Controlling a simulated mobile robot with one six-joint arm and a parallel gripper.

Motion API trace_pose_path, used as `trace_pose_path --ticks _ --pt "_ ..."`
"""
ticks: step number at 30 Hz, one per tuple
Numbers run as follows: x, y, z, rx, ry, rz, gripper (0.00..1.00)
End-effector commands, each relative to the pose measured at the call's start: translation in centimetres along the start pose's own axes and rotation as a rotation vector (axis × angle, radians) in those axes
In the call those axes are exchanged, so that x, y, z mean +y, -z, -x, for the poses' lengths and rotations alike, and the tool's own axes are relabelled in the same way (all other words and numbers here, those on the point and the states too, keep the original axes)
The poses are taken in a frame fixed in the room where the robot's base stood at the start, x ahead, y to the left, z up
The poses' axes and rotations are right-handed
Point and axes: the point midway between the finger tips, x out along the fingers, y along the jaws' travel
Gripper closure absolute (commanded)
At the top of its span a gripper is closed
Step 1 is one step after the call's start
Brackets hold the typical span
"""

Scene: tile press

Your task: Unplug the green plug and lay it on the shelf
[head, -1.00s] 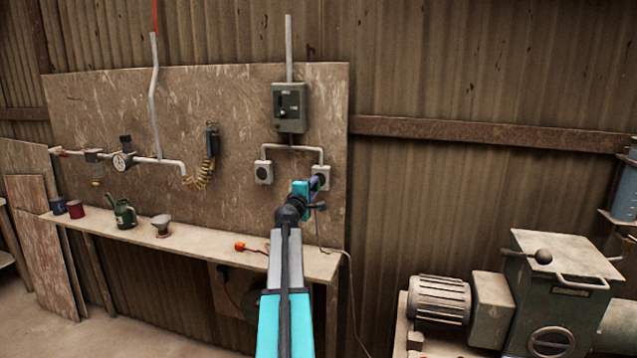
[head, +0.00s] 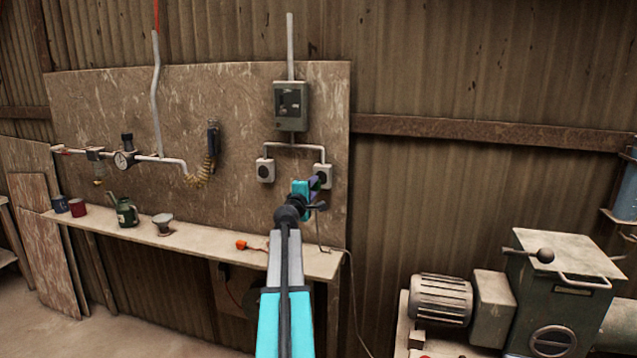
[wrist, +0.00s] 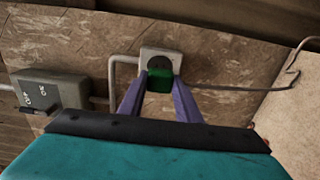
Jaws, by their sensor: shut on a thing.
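The green plug (wrist: 159,80) is between the two fingers of my gripper (wrist: 160,86), which is shut on it. Behind it is the right socket (wrist: 160,54), a pale box with a dark round face, which also shows in the head view (head: 323,175). Part of the dark face shows above the plug; I cannot tell whether the plug still touches it. In the head view my gripper (head: 314,186) is just left of and below that socket, and hides the plug. The shelf (head: 215,240) runs along the board below.
The left socket (head: 265,170) is empty, under a grey switch box (head: 291,107). On the shelf are an orange plug (head: 247,245), a funnel-shaped thing (head: 163,223), a green oil can (head: 126,212) and two mugs. A dark cable hangs past the shelf's right end.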

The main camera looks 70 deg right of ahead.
Motion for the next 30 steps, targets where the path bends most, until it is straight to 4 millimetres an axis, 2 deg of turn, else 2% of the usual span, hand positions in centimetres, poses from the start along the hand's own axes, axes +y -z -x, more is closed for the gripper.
trace_pose_path --ticks 8,19,23,30 --pt "0.0 0.0 0.0 -0.001 0.0 0.103 1.0" --pt "0.8 -0.7 -0.4 -0.036 0.007 0.385 1.0" --pt "-0.8 -0.7 -1.0 -0.056 0.018 0.541 1.0" --pt "-5.6 0.2 -1.8 -0.069 0.032 0.794 1.0"
